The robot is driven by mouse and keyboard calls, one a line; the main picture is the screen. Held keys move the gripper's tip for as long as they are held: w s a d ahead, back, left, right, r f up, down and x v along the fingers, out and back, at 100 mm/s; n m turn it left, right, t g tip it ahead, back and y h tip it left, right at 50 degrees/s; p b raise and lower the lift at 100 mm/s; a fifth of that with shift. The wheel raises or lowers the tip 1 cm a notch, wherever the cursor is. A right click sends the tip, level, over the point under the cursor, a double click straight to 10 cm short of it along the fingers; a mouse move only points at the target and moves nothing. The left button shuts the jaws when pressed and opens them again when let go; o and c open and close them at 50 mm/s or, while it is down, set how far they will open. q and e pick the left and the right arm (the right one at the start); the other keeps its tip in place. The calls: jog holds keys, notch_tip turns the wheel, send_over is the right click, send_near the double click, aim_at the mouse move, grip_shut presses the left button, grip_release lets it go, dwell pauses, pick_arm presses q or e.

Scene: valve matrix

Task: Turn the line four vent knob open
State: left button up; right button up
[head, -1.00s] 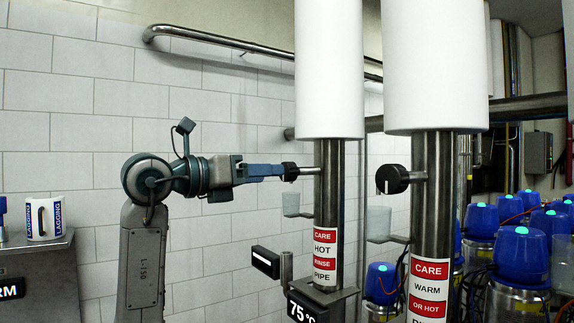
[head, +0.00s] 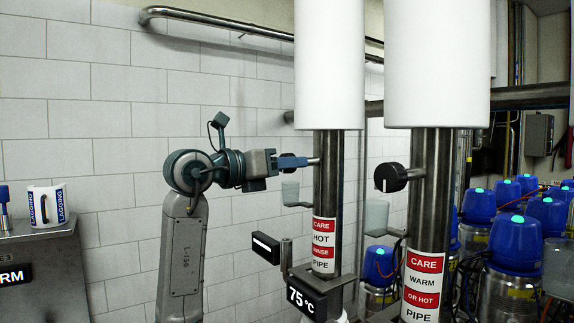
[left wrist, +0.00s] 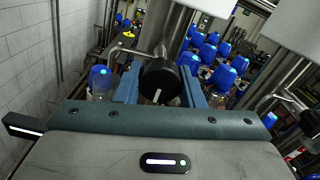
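In the left wrist view a round black knob (left wrist: 160,82) with a white pointer line sits between my left gripper's two blue fingers. The pointer reaches toward the lower rim, slightly tilted. The knob fills most of the gap; whether the fingers touch it I cannot tell. In the head view my left gripper (head: 303,162) reaches the left steel pipe (head: 327,180), labelled hot rinse, and hides its knob. Only a short metal stem (head: 313,160) shows there. No line number is readable. My right gripper is not in view.
A similar black knob (head: 390,178) is on the right steel pipe (head: 430,190). A clear cup (head: 290,191) on a bracket hangs below my gripper. A 75 °C display (head: 307,298) is lower down. Blue-topped units (head: 515,240) fill the right. A mug (head: 48,206) stands at left.

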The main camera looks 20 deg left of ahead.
pick_arm(q)
jog(key=shift+n, duration=0.3)
jog(key=n, duration=0.3)
jog(key=shift+n+b, duration=0.3)
jog(key=n, duration=0.4)
jog(key=shift+n, duration=0.3)
jog(key=n, duration=0.5)
jog(key=shift+r, duration=0.1)
jog(key=n, duration=0.3)
jog(key=shift+n, duration=0.5)
jog(key=o, duration=1)
